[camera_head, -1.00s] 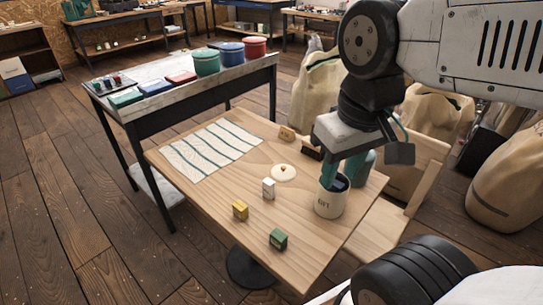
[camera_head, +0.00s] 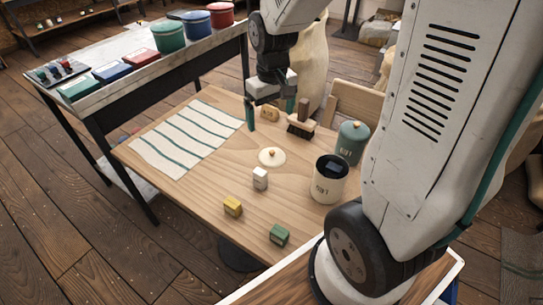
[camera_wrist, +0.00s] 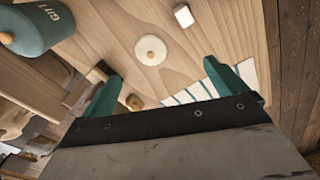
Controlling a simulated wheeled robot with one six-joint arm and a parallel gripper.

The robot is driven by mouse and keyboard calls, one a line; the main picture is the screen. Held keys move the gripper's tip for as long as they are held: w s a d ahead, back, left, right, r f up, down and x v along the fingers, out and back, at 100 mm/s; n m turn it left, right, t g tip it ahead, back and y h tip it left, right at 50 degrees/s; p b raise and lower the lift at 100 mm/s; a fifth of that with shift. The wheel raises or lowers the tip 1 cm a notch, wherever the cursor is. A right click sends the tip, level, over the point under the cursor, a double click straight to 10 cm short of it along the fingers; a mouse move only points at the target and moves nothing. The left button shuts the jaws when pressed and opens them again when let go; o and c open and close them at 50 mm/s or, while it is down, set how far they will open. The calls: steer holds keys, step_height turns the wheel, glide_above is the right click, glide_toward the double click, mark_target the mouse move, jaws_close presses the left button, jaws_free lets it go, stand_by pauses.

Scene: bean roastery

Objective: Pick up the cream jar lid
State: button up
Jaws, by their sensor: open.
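The cream jar lid (camera_head: 272,157) is a round disc with a small wooden knob. It lies flat on the wooden table, and it also shows in the wrist view (camera_wrist: 151,50). My gripper (camera_head: 270,117) is open and empty, above the back part of the table and behind the lid. In the wrist view its teal fingers (camera_wrist: 165,85) are spread apart, with the lid beyond them. The cream jar (camera_head: 330,180) stands open to the right of the lid, with something dark blue inside.
A teal lidded jar (camera_head: 352,142) and a brush (camera_head: 301,124) stand behind the cream jar. White (camera_head: 260,178), yellow (camera_head: 233,206) and green (camera_head: 279,235) blocks lie in front of the lid. A striped cloth (camera_head: 187,138) covers the table's left. A side bench (camera_head: 140,45) holds several canisters.

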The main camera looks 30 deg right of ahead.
glide_above(272, 152)
steer(key=f, duration=1.2)
steer(key=shift+d, duration=0.25)
step_height(272, 152, down, 8)
steer(key=shift+w+a+f, duration=0.1)
steer(key=shift+a+f, duration=0.05)
steer(key=c, duration=1.1)
